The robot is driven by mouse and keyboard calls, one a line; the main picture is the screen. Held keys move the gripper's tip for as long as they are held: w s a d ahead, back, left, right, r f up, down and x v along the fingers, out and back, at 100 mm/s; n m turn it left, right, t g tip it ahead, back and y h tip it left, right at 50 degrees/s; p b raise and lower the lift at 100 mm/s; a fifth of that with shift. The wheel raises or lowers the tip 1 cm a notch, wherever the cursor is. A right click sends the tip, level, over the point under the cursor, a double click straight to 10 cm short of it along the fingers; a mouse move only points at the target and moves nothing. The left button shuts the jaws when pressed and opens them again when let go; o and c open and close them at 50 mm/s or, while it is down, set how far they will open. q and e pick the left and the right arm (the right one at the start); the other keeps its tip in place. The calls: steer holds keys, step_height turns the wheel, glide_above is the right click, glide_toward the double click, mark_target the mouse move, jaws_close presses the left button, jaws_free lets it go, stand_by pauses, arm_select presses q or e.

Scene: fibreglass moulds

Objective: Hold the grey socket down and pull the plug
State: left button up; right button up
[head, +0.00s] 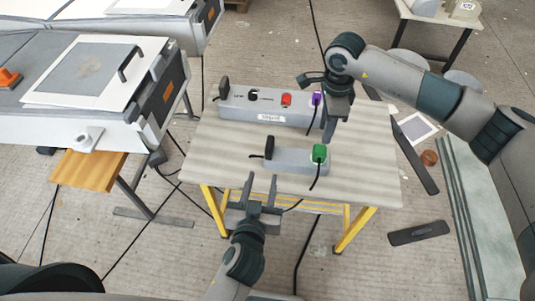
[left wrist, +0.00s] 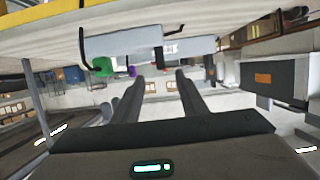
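A small grey socket block (head: 286,164) lies near the front of the table. A black plug (head: 269,147) stands at its left end and a green plug (head: 319,153) with a black cable at its right end. In the left wrist view the block (left wrist: 112,45) and green plug (left wrist: 103,67) show at the top. My left gripper (head: 262,182) is at the table's front edge, in front of the block, fingers apart and empty; both fingers show in the left wrist view (left wrist: 160,85). My right gripper (head: 331,135) points down, right of and behind the green plug; its finger gap is hidden.
A longer grey socket strip (head: 240,110) lies behind, with a purple plug (head: 316,98), a red part (head: 286,99) and black plugs. The pale table (head: 375,185) has yellow legs and clear space at right. A bench with a white mould (head: 90,95) stands at left.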

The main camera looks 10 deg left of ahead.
mark_target(321, 149)
arm_select(q)
steer(key=x, duration=1.6)
jaws_close()
arm_select(e)
steer(key=o, duration=0.4)
steer(key=shift+o, duration=0.8)
steer(key=shift+f, duration=0.2)
steer(key=shift+f+m, duration=0.8)
steer(key=shift+f, duration=0.05)
steer(key=shift+f, duration=0.1)
steer(key=shift+f, duration=4.4)
